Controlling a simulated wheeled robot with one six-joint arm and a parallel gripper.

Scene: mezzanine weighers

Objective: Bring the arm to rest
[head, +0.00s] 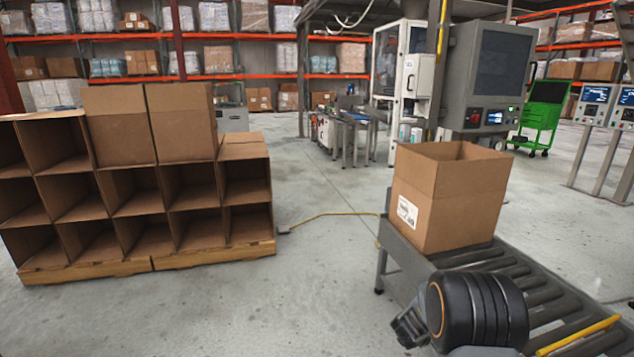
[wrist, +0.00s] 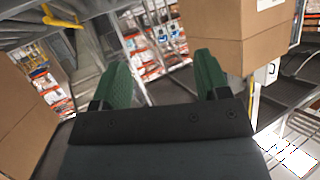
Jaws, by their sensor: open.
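My gripper (wrist: 163,78) has two green fingers standing wide apart in the wrist view. Nothing is held between them. In the head view my arm is folded low at the lower right, over the roller conveyor (head: 520,272), and its dark rounded joint hides part of the rollers. The gripper's fingers cannot be made out there. An open cardboard box (head: 440,205) with a white label stands upright on the conveyor, just beyond my arm. Cardboard surfaces also fill the left edge and upper right of the tilted wrist view; I cannot tell which boxes these are.
A cardboard rack of open compartments (head: 125,205) stands on the left, with two brown cartons (head: 180,122) on it. A grey machine with a screen (head: 487,75) is behind the conveyor. A yellow cable (head: 330,214) crosses the floor. The middle floor is otherwise clear.

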